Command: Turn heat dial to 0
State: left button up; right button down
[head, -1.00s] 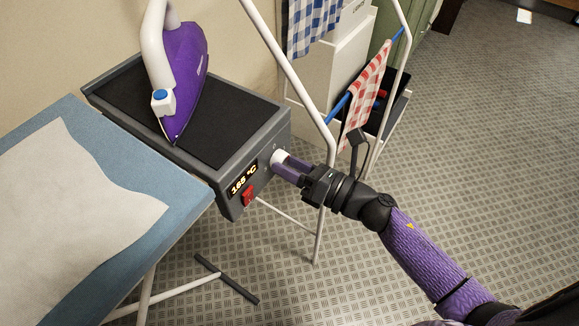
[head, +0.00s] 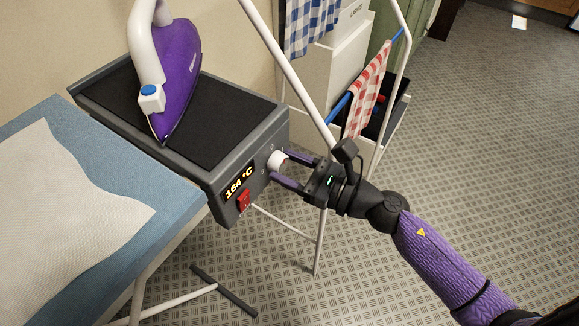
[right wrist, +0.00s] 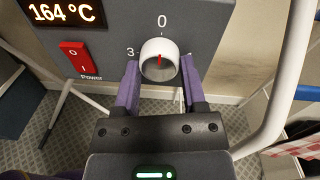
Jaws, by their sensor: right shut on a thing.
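The heat dial (head: 277,160) is a white round knob on the front of the grey iron station (head: 228,187). In the right wrist view the dial (right wrist: 159,60) has a red mark that stands about upright, toward the printed 0 (right wrist: 162,21) above it. A 3 is printed at its left. My right gripper (head: 280,168) is shut on the dial, with one purple finger on each side, as the right wrist view (right wrist: 158,72) also shows. The display (head: 239,182) reads 164 °C. My left gripper is out of view.
A red power switch (head: 244,201) sits below the display. A purple and white iron (head: 178,80) stands on the station's black top. A blue ironing board (head: 165,205) is at the left. White rack poles (head: 290,75) and hanging cloths (head: 366,90) are close behind my gripper.

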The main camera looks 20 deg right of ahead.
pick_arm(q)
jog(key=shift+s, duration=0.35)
pick_arm(e)
jog(key=shift+c, duration=2.2)
grip_release()
jog(key=shift+o, duration=1.5)
jog(key=v, duration=1)
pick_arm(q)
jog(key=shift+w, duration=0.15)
